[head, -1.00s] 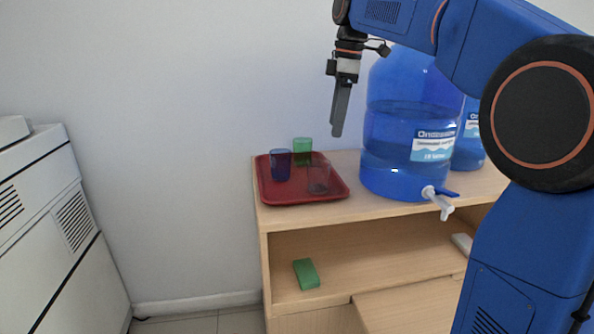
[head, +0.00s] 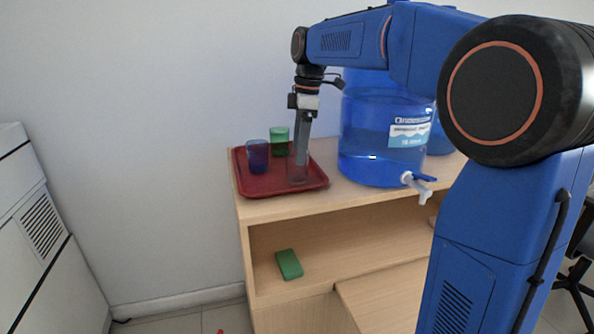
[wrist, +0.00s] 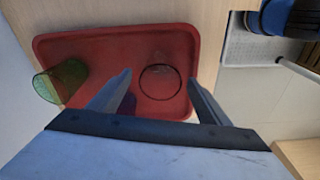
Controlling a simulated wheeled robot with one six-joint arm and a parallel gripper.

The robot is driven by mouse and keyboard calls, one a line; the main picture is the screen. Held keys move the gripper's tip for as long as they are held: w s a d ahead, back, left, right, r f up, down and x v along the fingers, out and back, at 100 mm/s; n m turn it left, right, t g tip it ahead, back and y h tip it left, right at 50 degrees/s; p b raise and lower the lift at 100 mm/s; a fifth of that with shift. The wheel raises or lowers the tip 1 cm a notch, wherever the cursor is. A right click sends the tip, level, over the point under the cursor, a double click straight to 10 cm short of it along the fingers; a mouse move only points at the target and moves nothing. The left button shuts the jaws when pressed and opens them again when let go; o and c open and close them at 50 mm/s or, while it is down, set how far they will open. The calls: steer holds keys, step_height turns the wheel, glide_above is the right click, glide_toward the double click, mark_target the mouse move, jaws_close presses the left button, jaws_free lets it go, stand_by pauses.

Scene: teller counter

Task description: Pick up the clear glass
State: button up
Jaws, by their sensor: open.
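The clear glass (wrist: 160,83) stands on the red tray (wrist: 85,42); in the wrist view its round rim lies between my open fingers. My gripper (wrist: 161,80) points down at the tray, open, with a finger on either side of the rim. In the head view my gripper (head: 298,180) reaches down over the tray's right half and largely hides the clear glass. I cannot tell whether the fingers touch the glass.
A blue glass (head: 257,156) and a green glass (head: 279,141) stand on the tray, left of my gripper. A large blue water jug (head: 375,135) with a tap stands close on the right. A green block (head: 289,264) lies on the shelf below.

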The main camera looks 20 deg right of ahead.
steer(key=shift+a+f, duration=0.2)
steer(key=shift+f, duration=1.2)
steer(key=shift+a+f, duration=0.15)
steer(key=shift+f, duration=1.2)
steer(key=shift+c, duration=0.7)
steer(key=c, duration=1)
